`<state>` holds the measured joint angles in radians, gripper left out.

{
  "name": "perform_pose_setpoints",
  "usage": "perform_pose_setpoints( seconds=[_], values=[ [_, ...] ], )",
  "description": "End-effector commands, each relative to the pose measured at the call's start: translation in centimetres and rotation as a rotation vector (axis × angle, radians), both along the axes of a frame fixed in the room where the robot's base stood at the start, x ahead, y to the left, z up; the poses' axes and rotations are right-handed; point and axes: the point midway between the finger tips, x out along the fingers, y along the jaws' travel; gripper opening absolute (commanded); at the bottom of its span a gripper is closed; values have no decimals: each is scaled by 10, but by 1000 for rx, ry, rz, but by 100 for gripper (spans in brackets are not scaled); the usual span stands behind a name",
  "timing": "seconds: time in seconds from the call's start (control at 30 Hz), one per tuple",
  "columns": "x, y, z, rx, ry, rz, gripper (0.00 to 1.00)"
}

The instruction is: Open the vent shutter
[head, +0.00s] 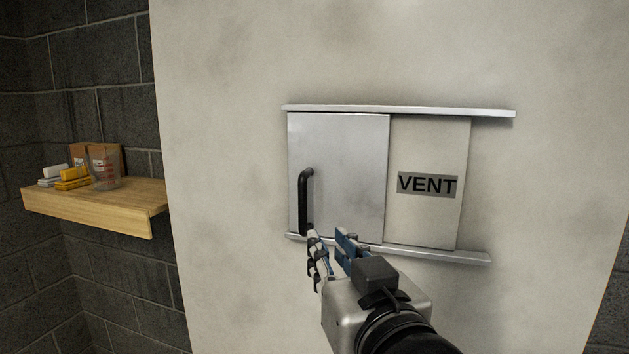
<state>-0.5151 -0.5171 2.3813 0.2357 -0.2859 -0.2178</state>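The vent shutter (345,170) is a flat grey metal panel between two horizontal rails on the pale wall. It covers the left part of the rail span. A black upright bar handle (304,203) is fixed near its left edge. To its right a paler panel (430,145) is exposed, with a grey label reading "VENT" (427,185). My gripper (330,237) is just below and right of the handle, in front of the shutter's lower edge. Its fingers are apart with nothing seen between them. The left fingertip is near the handle's lower end; I cannot tell whether they touch.
The upper rail (400,110) and lower rail (460,254) run past the shutter to the right. A wooden shelf (100,208) at the left holds a clear beaker (105,170), brown boxes, and yellow and white blocks. The wall around the rails is bare.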

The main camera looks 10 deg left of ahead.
Motion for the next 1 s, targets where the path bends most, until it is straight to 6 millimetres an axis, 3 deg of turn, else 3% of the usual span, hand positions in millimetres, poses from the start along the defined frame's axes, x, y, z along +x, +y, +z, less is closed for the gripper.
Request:
perform_pose_setpoints(
  seconds=[0.23,0.8,1.0],
  values=[
    [20,12,3,5,-12,1,21],
    [126,63,4,3,-12,1,21],
    [149,74,4,5,-13,1,21]
  ],
)
